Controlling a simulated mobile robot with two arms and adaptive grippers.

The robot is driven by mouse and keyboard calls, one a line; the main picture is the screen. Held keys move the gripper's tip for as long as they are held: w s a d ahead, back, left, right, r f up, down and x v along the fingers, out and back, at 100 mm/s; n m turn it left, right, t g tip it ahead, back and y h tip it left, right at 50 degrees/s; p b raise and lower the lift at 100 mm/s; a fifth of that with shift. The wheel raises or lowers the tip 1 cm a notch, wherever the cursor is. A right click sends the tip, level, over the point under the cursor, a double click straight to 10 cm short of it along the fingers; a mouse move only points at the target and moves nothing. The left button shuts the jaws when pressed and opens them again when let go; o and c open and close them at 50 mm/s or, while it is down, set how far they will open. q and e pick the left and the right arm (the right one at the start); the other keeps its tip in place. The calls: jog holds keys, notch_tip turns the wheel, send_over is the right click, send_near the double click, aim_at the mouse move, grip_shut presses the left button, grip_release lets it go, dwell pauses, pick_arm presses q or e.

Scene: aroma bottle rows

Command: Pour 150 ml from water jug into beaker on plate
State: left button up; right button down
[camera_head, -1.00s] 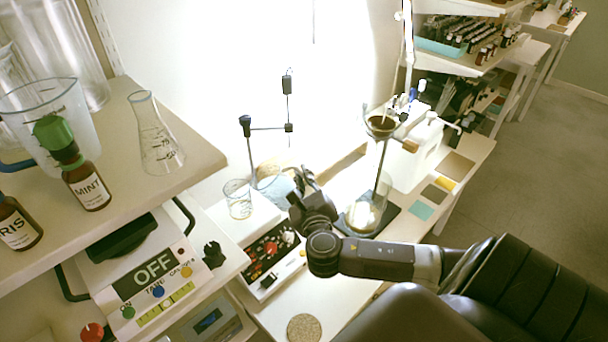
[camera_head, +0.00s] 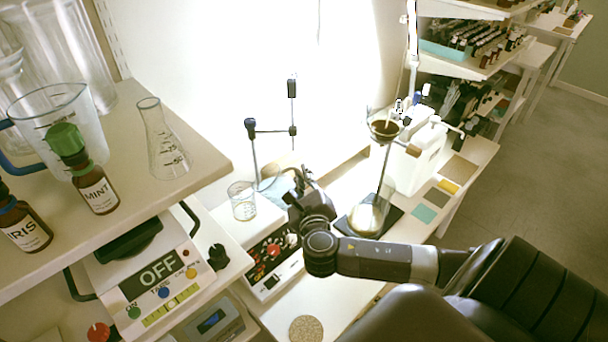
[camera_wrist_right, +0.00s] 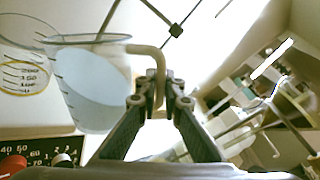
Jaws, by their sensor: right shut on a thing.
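The clear water jug (camera_wrist_right: 95,85) holds pale bluish water. My right gripper (camera_wrist_right: 158,88) is shut on its handle. In the head view the jug (camera_head: 272,188) is partly hidden behind my right gripper (camera_head: 300,190). The clear beaker (camera_head: 243,206) stands upright on the white plate (camera_head: 228,228) of the hotplate device, just left of the jug. In the wrist view the jug's rim overlaps the edge of the beaker (camera_wrist_right: 22,78), which has graduation marks and a yellow line near 150. I cannot tell whether water is flowing. My left gripper is not in view.
A stand with a clamp (camera_head: 270,130) rises behind the jug. A funnel (camera_head: 384,130) over a flask (camera_head: 366,215) stands to the right. The near-left shelf holds a flask (camera_head: 165,150), another jug and bottles. A cork mat (camera_head: 306,329) lies in front.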

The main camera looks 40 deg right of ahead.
jog(key=shift+w+a+r+n+p, duration=0.25)
jog(key=shift+r+n+p, duration=0.2)
jog(key=shift+r, duration=0.2)
jog(key=shift+w+a+r+n+p, duration=0.25)
jog(key=shift+r+n+p, duration=0.1)
jog(key=shift+r+p, duration=0.25)
dwell(0.5)
jog(key=shift+s+d+f, duration=0.1)
jog(key=shift+s+f, duration=0.05)
jog(key=shift+f, duration=0.15)
jog(key=shift+w+a+r+p, duration=0.25)
jog(key=shift+r+p, duration=0.35)
jog(key=shift+p, duration=1.8)
dwell(3.5)
